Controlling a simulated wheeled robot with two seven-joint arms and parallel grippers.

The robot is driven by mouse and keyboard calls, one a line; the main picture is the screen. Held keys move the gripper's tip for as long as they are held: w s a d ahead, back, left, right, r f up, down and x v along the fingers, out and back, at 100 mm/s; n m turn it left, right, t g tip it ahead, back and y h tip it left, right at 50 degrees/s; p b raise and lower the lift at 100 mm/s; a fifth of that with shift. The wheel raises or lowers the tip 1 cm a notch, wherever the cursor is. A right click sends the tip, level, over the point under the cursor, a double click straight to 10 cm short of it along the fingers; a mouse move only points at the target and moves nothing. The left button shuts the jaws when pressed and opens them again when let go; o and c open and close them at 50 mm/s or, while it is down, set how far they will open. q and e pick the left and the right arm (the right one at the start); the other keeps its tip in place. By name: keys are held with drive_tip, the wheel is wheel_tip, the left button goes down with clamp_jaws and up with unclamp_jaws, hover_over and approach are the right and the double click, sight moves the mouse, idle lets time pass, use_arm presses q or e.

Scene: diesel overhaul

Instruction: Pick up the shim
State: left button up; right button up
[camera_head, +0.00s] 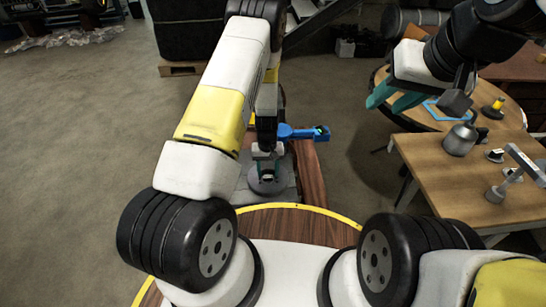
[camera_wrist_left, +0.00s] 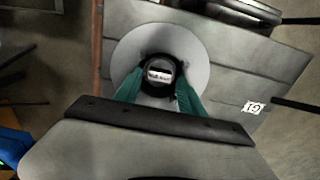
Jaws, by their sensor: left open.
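My left gripper (camera_head: 265,172) points down over a pale round disc (camera_head: 268,184) on a grey stepped surface. In the left wrist view, the teal fingers of my left gripper (camera_wrist_left: 159,88) are apart, on either side of a small dark round piece with a pale labelled top (camera_wrist_left: 160,72). That piece stands at the middle of the pale disc (camera_wrist_left: 137,45). It may be the shim; I cannot tell for sure, nor whether the fingers touch it. My right gripper (camera_head: 379,104) is up at the right, its teal fingers apart and empty.
A blue tool (camera_head: 303,132) lies just beyond my left gripper. A round wooden table (camera_head: 505,98) and a wooden table (camera_head: 428,157) with a metal can (camera_head: 460,139) stand at the right. A white marker tag (camera_wrist_left: 253,108) is on the grey surface.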

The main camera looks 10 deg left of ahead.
sight(268, 177)
use_arm(q)
drive_tip(key=shift+f, duration=1.55)
clamp_jaws()
